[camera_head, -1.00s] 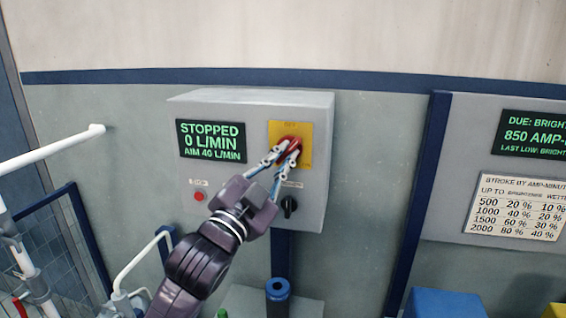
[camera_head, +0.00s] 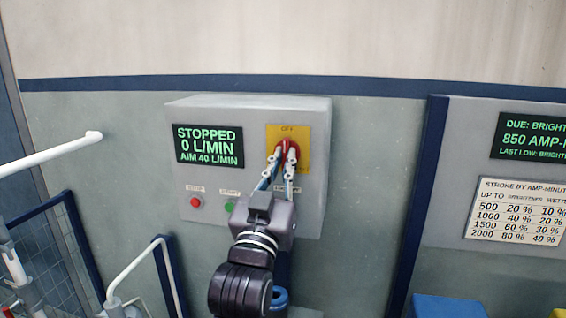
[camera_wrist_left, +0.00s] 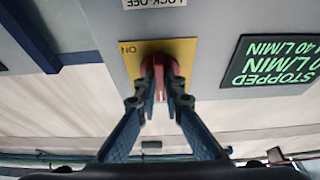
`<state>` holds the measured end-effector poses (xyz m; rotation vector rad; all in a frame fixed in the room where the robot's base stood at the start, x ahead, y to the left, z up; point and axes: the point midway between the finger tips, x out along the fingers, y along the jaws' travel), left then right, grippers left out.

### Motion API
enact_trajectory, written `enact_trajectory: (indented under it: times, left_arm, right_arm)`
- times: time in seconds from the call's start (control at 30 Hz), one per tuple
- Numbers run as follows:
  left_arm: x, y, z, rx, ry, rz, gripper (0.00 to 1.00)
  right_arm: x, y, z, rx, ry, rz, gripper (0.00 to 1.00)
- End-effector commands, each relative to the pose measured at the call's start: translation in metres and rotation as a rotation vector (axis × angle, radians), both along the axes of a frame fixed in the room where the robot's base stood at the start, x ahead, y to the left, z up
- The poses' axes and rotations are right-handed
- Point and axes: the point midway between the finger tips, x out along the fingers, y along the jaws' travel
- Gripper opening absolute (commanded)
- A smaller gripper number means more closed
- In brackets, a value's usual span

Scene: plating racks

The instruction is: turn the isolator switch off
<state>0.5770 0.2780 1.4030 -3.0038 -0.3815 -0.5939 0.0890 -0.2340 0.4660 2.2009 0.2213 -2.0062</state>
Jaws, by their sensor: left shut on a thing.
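The isolator switch (camera_head: 292,147) is a red handle on a yellow plate (camera_head: 303,133) at the right of a grey control box (camera_head: 250,107). The plate reads OFF at its top in the head view. The handle now looks close to upright, pointing towards OFF. My left gripper (camera_head: 281,156) comes from below, with its two fingers closed on the handle. In the left wrist view the red switch (camera_wrist_left: 158,66) sits between the fingertips (camera_wrist_left: 160,88), and an ON label shows on the plate's left. The fingers hide part of the handle. My right gripper is not in view.
The box's display (camera_head: 209,146) reads STOPPED, 0 L/MIN, AIM 40 L/MIN. A red button (camera_head: 196,202) and a green button (camera_head: 230,206) sit below it. White rails (camera_head: 50,155) stand at the left. A blue upright (camera_head: 421,190) and a notice board (camera_head: 520,212) are at the right.

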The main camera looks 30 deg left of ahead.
Motion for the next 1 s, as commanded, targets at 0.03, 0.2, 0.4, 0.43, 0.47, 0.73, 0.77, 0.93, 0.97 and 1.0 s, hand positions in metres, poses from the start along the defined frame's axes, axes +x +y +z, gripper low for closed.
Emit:
enact_trajectory:
  times: [0.03, 0.2, 0.4, 0.43, 0.47, 0.73, 0.77, 0.93, 0.97, 1.0]
  left_arm:
    - [-0.0005, -0.0002, 0.0021, -0.009, -0.008, 0.0, 0.0]
    - [-0.0006, -0.0002, 0.0026, -0.021, -0.012, -0.001, 0.0]
    - [-0.0008, -0.0002, 0.0031, -0.022, -0.013, -0.001, 0.0]
    - [-0.0009, -0.0003, 0.0031, -0.022, -0.014, -0.001, 0.0]
    - [-0.0009, -0.0003, 0.0032, -0.022, -0.014, -0.001, 0.0]
    - [-0.0007, -0.0003, 0.0023, -0.021, -0.012, -0.001, 0.26]
    - [-0.0006, -0.0003, 0.0021, -0.021, -0.011, -0.001, 0.26]
    - [-0.0004, -0.0002, 0.0014, -0.021, -0.01, -0.001, 0.26]
    - [-0.0004, -0.0002, 0.0018, -0.021, -0.01, -0.001, 0.26]
    - [-0.0004, -0.0002, 0.0029, -0.021, -0.01, -0.001, 0.26]
  right_arm:
    - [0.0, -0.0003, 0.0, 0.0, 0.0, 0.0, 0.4]
    - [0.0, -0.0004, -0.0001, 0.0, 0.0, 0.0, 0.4]
    - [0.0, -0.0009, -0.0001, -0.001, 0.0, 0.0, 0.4]
    - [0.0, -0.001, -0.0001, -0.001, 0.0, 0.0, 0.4]
    - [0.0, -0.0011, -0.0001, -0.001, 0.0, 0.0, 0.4]
    - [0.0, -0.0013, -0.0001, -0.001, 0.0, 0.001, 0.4]
    - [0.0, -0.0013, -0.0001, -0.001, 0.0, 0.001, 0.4]
    - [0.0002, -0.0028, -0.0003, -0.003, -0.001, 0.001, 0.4]
    - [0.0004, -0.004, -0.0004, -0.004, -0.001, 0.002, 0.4]
    - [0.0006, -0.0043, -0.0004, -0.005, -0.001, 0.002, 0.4]
